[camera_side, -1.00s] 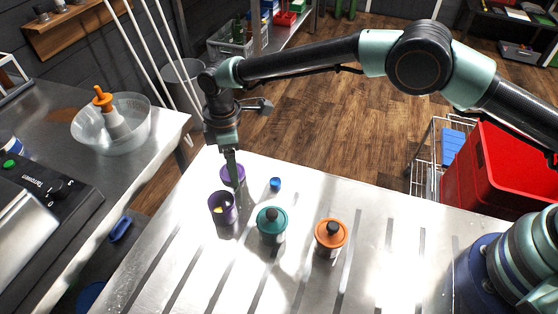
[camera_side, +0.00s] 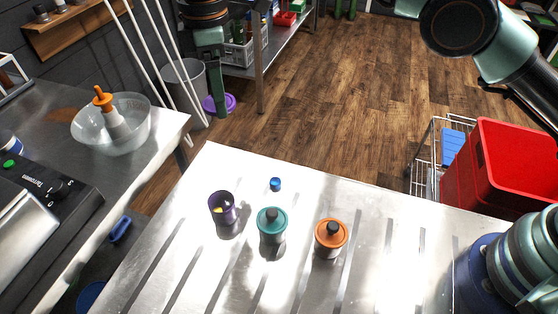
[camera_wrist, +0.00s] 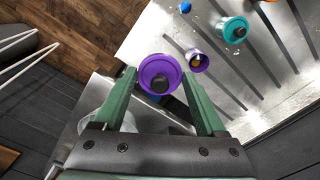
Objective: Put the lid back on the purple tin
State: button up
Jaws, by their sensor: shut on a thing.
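The purple lid (camera_side: 231,103) with a dark knob is held high in my gripper (camera_side: 219,106), apart from the metal table. In the wrist view the lid (camera_wrist: 150,68) sits between the two green fingers, knob facing the camera. The purple tin (camera_side: 223,214) stands upright and open on the table near its left edge, with something yellow inside. In the wrist view the tin (camera_wrist: 197,65) shows beyond the lid, up and to the right.
A teal lidded tin (camera_side: 271,226) and an orange lidded tin (camera_side: 331,238) stand right of the purple tin. A small blue object (camera_side: 275,184) lies behind them. A glass bowl (camera_side: 107,138) is on the left counter. The table's right part is clear.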

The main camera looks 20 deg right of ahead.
jog(key=shift+s+a+r, duration=0.1)
jog(key=shift+s, duration=0.05)
jog(key=shift+n, duration=0.7)
jog(key=shift+s+a+f, duration=0.8)
jog(key=shift+s+f, duration=0.7)
jog(key=shift+f, duration=0.8)
jog(key=shift+s+a+f, duration=0.75)
jog(key=shift+s+f, duration=0.7)
jog(key=shift+f, duration=0.85)
jog(key=shift+s+a+f, duration=0.8)
jog(key=shift+s+f, duration=0.7)
jog(key=shift+f, duration=0.8)
jog(key=shift+f, duration=0.15)
jog(key=o, duration=1.3)
jog(key=shift+c, duration=0.2)
notch_tip(320, 180, up, 7)
